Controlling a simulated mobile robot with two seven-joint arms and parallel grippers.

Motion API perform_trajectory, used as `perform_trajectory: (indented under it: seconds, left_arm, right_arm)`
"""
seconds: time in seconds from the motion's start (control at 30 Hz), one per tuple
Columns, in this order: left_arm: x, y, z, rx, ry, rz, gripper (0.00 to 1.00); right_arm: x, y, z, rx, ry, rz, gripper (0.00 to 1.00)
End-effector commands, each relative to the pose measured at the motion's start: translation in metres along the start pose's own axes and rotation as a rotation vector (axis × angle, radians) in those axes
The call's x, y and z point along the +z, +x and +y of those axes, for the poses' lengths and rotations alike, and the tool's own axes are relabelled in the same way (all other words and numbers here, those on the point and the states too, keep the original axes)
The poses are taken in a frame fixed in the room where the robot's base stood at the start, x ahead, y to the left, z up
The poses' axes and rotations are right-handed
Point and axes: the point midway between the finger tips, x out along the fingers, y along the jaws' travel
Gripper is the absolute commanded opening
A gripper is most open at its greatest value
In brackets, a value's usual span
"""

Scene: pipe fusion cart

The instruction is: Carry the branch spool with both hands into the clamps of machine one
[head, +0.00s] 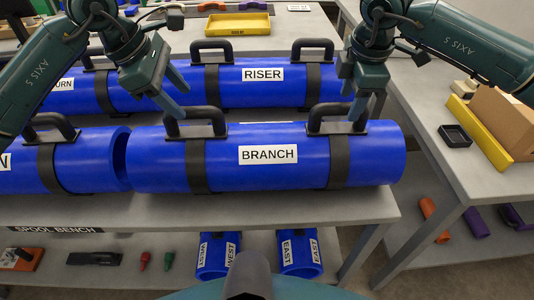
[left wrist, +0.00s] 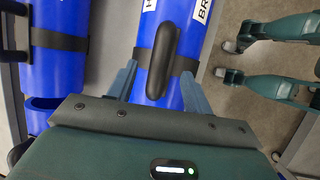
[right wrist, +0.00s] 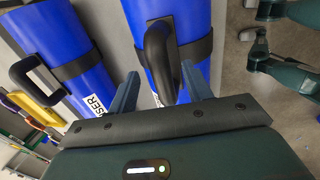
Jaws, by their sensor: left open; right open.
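The branch spool (head: 268,178) is a thick blue pipe labelled BRANCH, lying on the front of the spool bench (head: 300,208). It has two black strap bands, each with a black handle on top, one left (head: 217,118) and one right (head: 322,110). My left gripper (head: 176,104) is open just above the left handle; in the left wrist view that handle (left wrist: 162,60) lies between the fingers. My right gripper (head: 362,100) is open at the right handle, which lies between its fingers in the right wrist view (right wrist: 158,50). Machine one's clamps are not identifiable in view.
The riser spool (head: 285,88) lies close behind. Another blue spool (head: 90,158) lies close at the left end. A side table (head: 440,120) at right holds a yellow strip (head: 478,132) and a small black tray (head: 455,136). Short blue pipes (head: 299,252) lie on the lower shelf.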

Motion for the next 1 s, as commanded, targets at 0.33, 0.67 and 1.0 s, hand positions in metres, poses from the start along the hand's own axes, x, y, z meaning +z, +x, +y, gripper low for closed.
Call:
perform_trajectory:
  seconds: [0.33,0.67,1.0]
  left_arm:
    - [0.000,0.049,0.000,-0.002,0.001,-0.001,0.50]
    - [0.000,0.056,0.000,0.001,0.000,0.000,0.50]
    - [0.000,0.055,0.000,0.000,0.001,0.000,0.30]
  right_arm:
    - [0.000,0.049,0.000,-0.001,0.000,0.000,0.50]
    - [0.000,0.056,0.000,0.001,0.000,0.000,0.50]
    - [0.000,0.055,0.000,0.000,0.000,0.000,0.29]
